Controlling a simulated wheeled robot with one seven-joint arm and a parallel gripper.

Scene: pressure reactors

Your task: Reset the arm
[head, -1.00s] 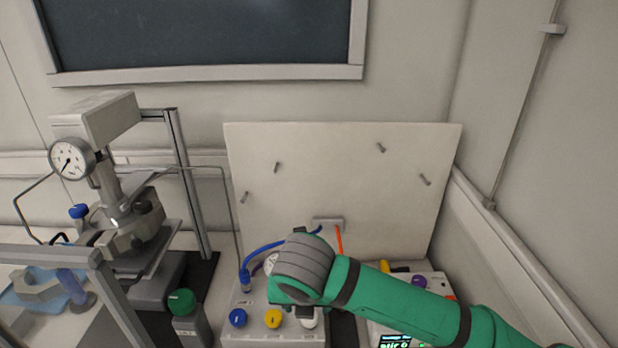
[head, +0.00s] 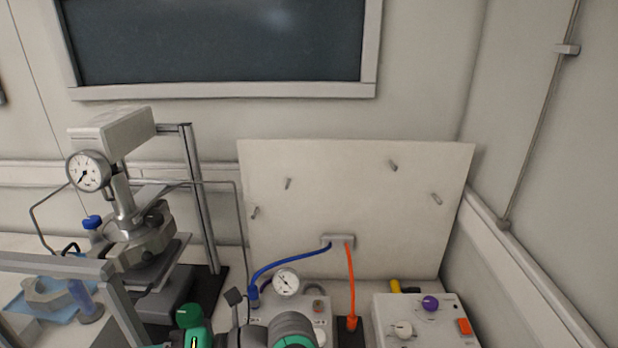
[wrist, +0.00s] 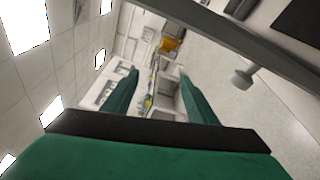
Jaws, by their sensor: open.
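My arm's grey and green joint (head: 290,328) shows at the bottom edge of the head view, in front of the valve box with the round gauge. Most of the arm is below the picture. In the wrist view my gripper (wrist: 158,90) has its two green fingers well apart with nothing between them. It is open and empty. The wrist camera looks across the room at a slant, with ceiling lights on the left.
The reactor stand with its gauge (head: 88,171) stands at the left behind a grey frame (head: 60,265). A white panel (head: 350,200) stands at the back. A control box with a purple knob (head: 430,303) is at the right. Blue and orange hoses run from the panel.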

